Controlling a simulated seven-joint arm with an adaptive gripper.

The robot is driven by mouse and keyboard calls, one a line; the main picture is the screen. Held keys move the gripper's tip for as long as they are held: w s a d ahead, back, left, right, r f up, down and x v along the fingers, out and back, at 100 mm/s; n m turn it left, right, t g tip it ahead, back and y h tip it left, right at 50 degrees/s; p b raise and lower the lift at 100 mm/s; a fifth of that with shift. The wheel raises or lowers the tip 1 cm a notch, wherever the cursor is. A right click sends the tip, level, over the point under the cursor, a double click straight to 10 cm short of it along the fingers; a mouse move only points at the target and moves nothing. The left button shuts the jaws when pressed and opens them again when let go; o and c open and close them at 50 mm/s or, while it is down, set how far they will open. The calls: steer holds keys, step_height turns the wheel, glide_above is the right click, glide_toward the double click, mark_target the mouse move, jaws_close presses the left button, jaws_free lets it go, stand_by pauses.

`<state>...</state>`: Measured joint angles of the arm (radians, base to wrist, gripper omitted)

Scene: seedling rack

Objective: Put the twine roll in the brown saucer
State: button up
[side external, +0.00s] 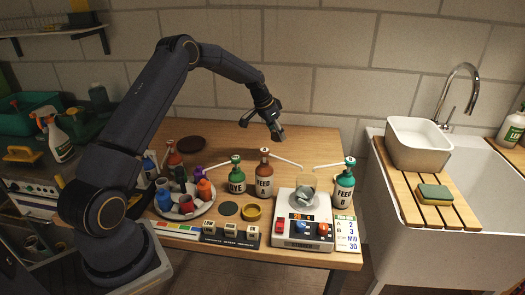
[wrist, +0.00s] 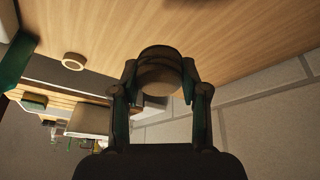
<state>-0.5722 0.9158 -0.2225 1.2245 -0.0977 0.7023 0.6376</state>
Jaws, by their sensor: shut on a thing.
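My gripper (side external: 277,134) is above the back right part of the wooden bench, clear of the surface. In the wrist view my gripper (wrist: 160,88) is shut on a round, brownish roll with a paler face, which I take to be the twine roll (wrist: 160,78). The roll is hard to make out in the side view. The brown saucer (side external: 192,144) is a dark, flat round dish lying at the back left of the bench, left of my gripper and apart from it. It looks empty.
A brown bottle (side external: 264,176) and green bottles (side external: 237,178) with long spouts stand in front of my gripper. A round tray (side external: 203,209) holds several small pots. A scale (side external: 302,228) stands at the front right. The bench between gripper and saucer looks clear.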

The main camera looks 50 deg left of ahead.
steer(key=shift+a+n, duration=0.2)
steer(key=shift+n, duration=0.1)
steer(key=s+a+n+y, duration=0.2)
steer(key=s+a+n, duration=0.45)
steer(key=a, duration=0.95)
steer(key=n+g+y, duration=0.1)
steer(key=n+y, duration=0.1)
steer(key=n, duration=0.1)
glide_above(193, 144)
steer(key=s, duration=0.1)
steer(key=shift+d+f, duration=0.15)
steer(key=shift+f, duration=1.35)
steer(key=shift+d+f, duration=0.15)
steer(key=shift+f, duration=1.4)
steer(key=shift+d+f, duration=0.15)
steer(key=shift+f, duration=1.35)
steer(key=o, duration=1.2)
